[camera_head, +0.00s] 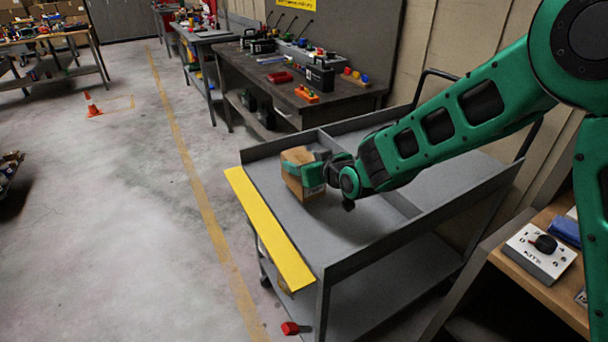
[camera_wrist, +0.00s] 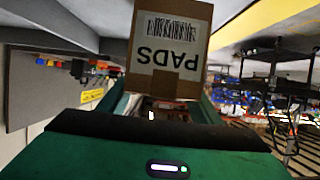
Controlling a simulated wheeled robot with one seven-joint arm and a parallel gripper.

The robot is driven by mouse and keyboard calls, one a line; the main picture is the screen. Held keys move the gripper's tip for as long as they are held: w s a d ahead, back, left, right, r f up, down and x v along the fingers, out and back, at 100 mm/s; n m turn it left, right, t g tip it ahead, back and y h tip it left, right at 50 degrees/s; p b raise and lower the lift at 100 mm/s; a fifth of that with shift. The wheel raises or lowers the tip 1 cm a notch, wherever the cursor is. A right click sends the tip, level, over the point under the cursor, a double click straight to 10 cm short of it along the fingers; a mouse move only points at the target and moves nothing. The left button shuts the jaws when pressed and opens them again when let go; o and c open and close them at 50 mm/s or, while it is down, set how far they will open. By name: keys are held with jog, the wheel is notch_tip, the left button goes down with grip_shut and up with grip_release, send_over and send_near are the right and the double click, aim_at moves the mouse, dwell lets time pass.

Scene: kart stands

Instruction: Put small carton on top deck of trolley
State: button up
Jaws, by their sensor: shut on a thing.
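The small carton (camera_head: 298,168) is a brown cardboard box at the left end of the top deck of the grey trolley (camera_head: 345,220). In the wrist view the carton (camera_wrist: 165,45) shows a white label with a barcode and the word PADS, upside down. My gripper (camera_head: 312,172) is shut on the carton, with a finger on either side of it in the wrist view (camera_wrist: 165,110). The carton looks to be on or just above the deck; I cannot tell whether its base touches. My gripper and wrist hide part of its right side.
The top deck has raised walls and a divider (camera_head: 393,195); a yellow strip (camera_head: 268,228) runs along its near left edge. The deck around the carton is bare. A workbench (camera_head: 300,100) with tools stands behind. A red object (camera_head: 290,328) lies near the trolley's foot.

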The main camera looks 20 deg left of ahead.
jog(key=shift+w+f, duration=0.15)
jog(key=shift+f, duration=1.85)
jog(key=shift+f, duration=0.15)
jog(key=o, duration=1.4)
jog(key=shift+d, duration=0.1)
jog(key=shift+d+r, duration=0.15)
jog(key=shift+r, duration=0.1)
jog(key=v, duration=1.1)
jog(key=shift+s+d+r, duration=0.1)
jog(key=shift+s+d, duration=0.15)
jog(key=shift+s, duration=0.05)
